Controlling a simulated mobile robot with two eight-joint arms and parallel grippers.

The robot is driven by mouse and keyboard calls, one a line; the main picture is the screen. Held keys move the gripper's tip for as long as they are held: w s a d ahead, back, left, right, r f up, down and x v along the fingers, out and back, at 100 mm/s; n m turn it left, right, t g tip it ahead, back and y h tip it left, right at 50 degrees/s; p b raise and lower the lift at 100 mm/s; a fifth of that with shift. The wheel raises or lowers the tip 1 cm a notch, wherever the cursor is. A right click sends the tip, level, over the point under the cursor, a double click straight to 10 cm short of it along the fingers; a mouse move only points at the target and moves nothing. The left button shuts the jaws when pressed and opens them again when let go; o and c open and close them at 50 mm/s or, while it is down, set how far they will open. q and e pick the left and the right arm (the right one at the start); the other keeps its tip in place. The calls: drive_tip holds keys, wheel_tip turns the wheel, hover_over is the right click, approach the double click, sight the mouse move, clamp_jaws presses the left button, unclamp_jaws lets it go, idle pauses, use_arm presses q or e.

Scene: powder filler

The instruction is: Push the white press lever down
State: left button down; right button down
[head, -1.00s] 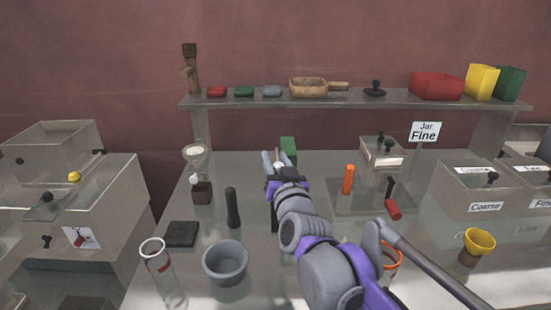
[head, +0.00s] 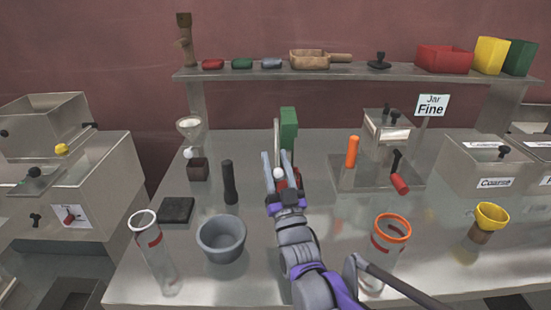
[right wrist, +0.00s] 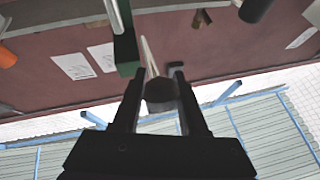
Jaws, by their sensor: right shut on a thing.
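The press is a green upright block (head: 288,130) at the back middle of the table. The press's lower part is mostly hidden by my gripper. My left gripper is not in view.
A black pestle (head: 230,182) and grey mortar (head: 221,238) stand left of my arm. An orange-rimmed jar (head: 380,265) stands close on its right. A tray (head: 345,183) with an orange-handled item is farther right. A shelf (head: 270,75) runs along the back.

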drive_tip(key=shift+w+f, duration=0.15)
drive_tip(key=shift+f, duration=0.4)
drive_tip(key=shift+a, duration=0.1)
drive_tip(key=c, duration=0.9)
unclamp_jaws()
drive_tip(key=o, duration=0.4)
drive_tip(key=shift+w+a, duration=0.1)
drive_tip(key=shift+o, duration=0.2)
drive_tip(key=s+d+p, duration=0.1)
drive_tip(key=s+d, duration=0.2)
drive_tip(key=s, duration=0.9)
drive_tip(key=shift+s+f, duration=0.3)
drive_tip(key=shift+s, duration=0.1)
